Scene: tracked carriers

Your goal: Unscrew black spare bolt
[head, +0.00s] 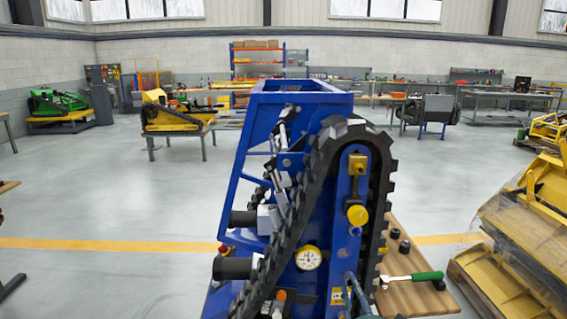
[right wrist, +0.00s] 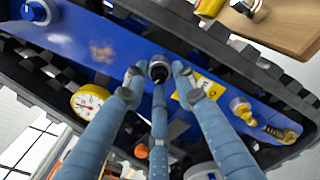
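The black spare bolt (right wrist: 158,68) sits on the blue side plate (right wrist: 90,45) of the tracked carrier, in the upper middle of the right wrist view. My right gripper (right wrist: 157,76) has its blue fingers spread around the bolt, with small gaps seeming to show at its sides; firm contact is not visible. In the head view my right gripper (head: 354,287) is low against the blue carrier (head: 335,230), beside the black track (head: 318,180), and the bolt cannot be made out there. My left gripper is not in view.
A dial gauge (head: 308,258) and yellow fittings (head: 357,215) stick out from the carrier near my right gripper. A wooden board (head: 425,302) on the right holds a green-handled ratchet (head: 412,277) and several black parts. Open floor (head: 90,210) lies to the left.

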